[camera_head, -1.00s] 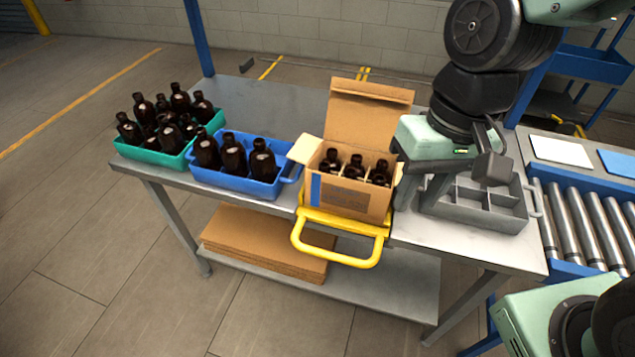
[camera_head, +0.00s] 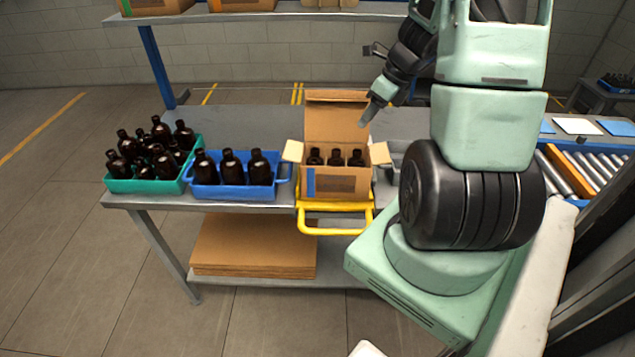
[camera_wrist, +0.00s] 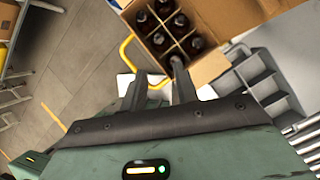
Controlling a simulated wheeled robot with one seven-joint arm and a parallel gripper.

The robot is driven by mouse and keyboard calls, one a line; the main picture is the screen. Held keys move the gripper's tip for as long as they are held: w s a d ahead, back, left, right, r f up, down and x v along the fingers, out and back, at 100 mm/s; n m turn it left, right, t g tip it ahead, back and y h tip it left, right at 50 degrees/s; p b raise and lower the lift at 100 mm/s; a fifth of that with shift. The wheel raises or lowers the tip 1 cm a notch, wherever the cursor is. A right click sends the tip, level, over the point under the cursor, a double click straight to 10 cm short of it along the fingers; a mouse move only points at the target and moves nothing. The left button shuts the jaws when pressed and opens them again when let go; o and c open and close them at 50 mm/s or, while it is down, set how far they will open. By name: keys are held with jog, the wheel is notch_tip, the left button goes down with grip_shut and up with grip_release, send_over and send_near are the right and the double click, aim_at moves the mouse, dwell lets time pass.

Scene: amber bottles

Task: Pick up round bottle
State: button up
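Dark round bottles stand in three holders on the table. Several are in a green crate (camera_head: 150,186), three in a blue crate (camera_head: 232,190), and several in the divided cells of an open cardboard box (camera_head: 325,183). In the wrist view, bottles (camera_wrist: 195,44) show from above inside the box (camera_wrist: 212,66). My gripper (camera_head: 371,110) is above and beside the box's right side in the head view. In the wrist view my gripper (camera_wrist: 160,80) has its two fingers apart with nothing between them, near the box's edge. Which bottle is meant cannot be told.
A yellow handle frame (camera_head: 335,229) juts out in front below the box. The box's back flap (camera_head: 334,120) stands up. A grey divided tray (camera_wrist: 262,82) is beside the box, largely hidden by my arm in the head view. Flat cardboard (camera_head: 255,247) lies on the lower shelf.

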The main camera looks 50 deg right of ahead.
send_over(340, 162)
jog(key=s+d, duration=0.1)
notch_tip(340, 162, down, 10)
jog(key=shift+s+d+f+b, duration=0.1)
jog(key=shift+s+f+b, duration=0.1)
jog(key=shift+b, duration=0.1)
jog(key=b+x, duration=0.1)
jog(key=x, duration=0.4)
jog(key=shift+s+f, duration=0.1)
jog(key=shift+s, duration=0.05)
jog(key=shift+f, duration=0.1)
jog(key=shift+c, duration=0.4)
jog(key=shift+s, duration=0.1)
grip_shut()
